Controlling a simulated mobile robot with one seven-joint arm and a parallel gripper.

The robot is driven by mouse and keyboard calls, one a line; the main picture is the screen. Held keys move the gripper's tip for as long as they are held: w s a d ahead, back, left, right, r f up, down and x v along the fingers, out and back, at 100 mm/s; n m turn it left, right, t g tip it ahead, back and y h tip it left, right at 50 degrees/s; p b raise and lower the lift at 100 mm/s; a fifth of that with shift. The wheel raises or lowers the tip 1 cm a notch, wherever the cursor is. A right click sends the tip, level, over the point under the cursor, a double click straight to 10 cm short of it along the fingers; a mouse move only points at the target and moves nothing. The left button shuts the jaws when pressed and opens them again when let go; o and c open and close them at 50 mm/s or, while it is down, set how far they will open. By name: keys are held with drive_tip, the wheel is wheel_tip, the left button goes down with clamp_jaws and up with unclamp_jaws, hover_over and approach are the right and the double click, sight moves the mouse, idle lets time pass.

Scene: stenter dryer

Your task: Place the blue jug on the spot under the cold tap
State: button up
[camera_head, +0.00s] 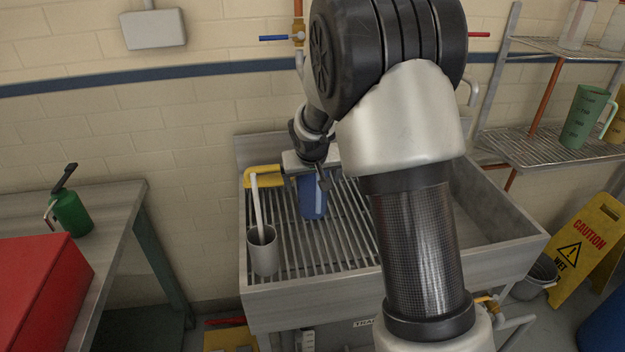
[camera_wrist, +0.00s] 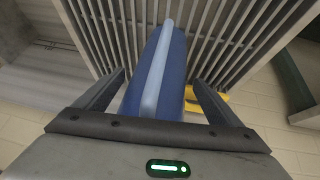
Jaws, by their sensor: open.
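The blue jug (camera_head: 313,198) stands upright on the slatted rack (camera_head: 345,232) at the back of the sink. In the wrist view the jug (camera_wrist: 172,88) fills the middle, with a paler blue strip, perhaps its handle, along it. My gripper (camera_head: 306,178) is open at the jug's top, and its two fingers (camera_wrist: 157,78) lie on either side of the jug with visible gaps. The blue-handled tap (camera_head: 275,38) is on the wall above the sink, left of my arm. No marked spot under it can be made out.
A grey cup (camera_head: 263,252) holding a pale stick stands on the rack's front left. A yellow bar (camera_head: 262,173) lies at the back left. A red-handled tap (camera_head: 479,34) is to the right. The right basin (camera_head: 487,218) looks empty. My arm hides the sink's middle.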

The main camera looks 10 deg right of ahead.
drive_tip(key=s+r, duration=1.7)
drive_tip(key=s, duration=0.1)
drive_tip(key=s+y, duration=0.1)
drive_tip(key=s, duration=1.7)
drive_tip(key=shift+d+g, duration=0.25)
drive_tip(key=shift+g, duration=0.05)
